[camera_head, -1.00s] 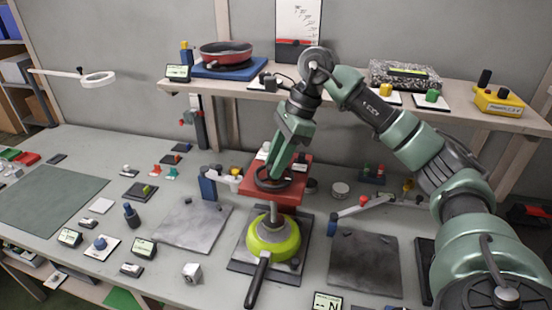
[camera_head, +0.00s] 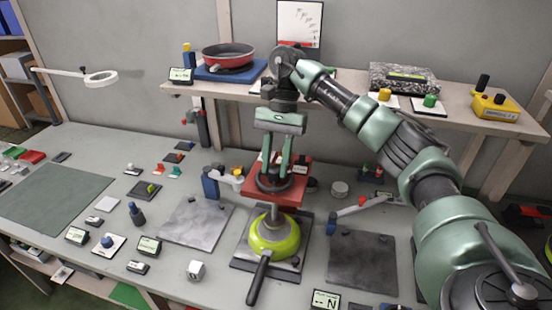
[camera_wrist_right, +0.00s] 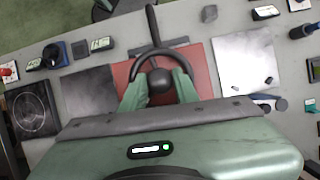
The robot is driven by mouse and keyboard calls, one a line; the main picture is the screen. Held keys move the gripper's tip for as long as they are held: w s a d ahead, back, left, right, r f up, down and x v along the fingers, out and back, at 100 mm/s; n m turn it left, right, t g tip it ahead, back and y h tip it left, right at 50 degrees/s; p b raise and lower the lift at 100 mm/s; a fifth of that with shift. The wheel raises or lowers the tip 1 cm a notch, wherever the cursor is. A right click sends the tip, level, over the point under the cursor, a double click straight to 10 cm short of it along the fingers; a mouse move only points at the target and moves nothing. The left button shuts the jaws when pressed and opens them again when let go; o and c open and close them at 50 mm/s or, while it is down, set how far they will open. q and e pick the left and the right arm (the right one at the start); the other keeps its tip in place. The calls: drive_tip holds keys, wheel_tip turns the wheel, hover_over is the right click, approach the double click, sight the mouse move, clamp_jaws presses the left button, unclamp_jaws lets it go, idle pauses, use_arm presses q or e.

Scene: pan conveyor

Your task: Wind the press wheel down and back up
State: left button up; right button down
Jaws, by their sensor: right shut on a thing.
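The press has a red head (camera_head: 290,193) with a dark round wheel (camera_head: 270,187) on top. My right gripper (camera_head: 274,176) points down from above and is shut on the wheel. In the right wrist view the wheel's dark rim (camera_wrist_right: 160,50) and round hub show between my two green fingers (camera_wrist_right: 160,88). The press ram (camera_head: 274,216) reaches down to a lime green pan (camera_head: 280,236) on a dark base plate (camera_head: 240,264). I cannot tell whether the ram presses on the pan. My left gripper is not in view.
A grey plate (camera_head: 362,264) lies right of the press and another (camera_head: 196,222) lies left. A force readout (camera_head: 325,300) stands at the front. The shelf behind holds a red pan (camera_head: 228,55) and a yellow box (camera_head: 496,106). Several small parts lie at the left.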

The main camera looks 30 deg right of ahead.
drive_tip(key=n+p, duration=0.1)
drive_tip(key=n+h+p, duration=0.1)
drive_tip(key=n, duration=0.1)
drive_tip(key=n+g+p, duration=0.1)
drive_tip(key=shift+w+a+r, duration=0.1)
drive_tip(key=shift+r, duration=0.15)
drive_tip(key=shift+a+f+n+g+h+p, duration=0.15)
drive_tip(key=shift+n+h+p, duration=0.25)
drive_tip(key=shift+n, duration=0.7)
drive_tip(key=shift+d+n+g+h+p, duration=0.15)
drive_tip(key=shift+n+h, duration=0.35)
drive_tip(key=shift+n, duration=0.6)
drive_tip(key=shift+a+n, duration=0.1)
drive_tip(key=shift+n, duration=0.2)
drive_tip(key=c, duration=1.1)
unclamp_jaws()
drive_tip(key=shift+f, duration=0.1)
drive_tip(key=shift+o, duration=0.2)
drive_tip(key=p+v, duration=0.1)
drive_tip(key=v, duration=0.7)
drive_tip(key=shift+f, duration=0.1)
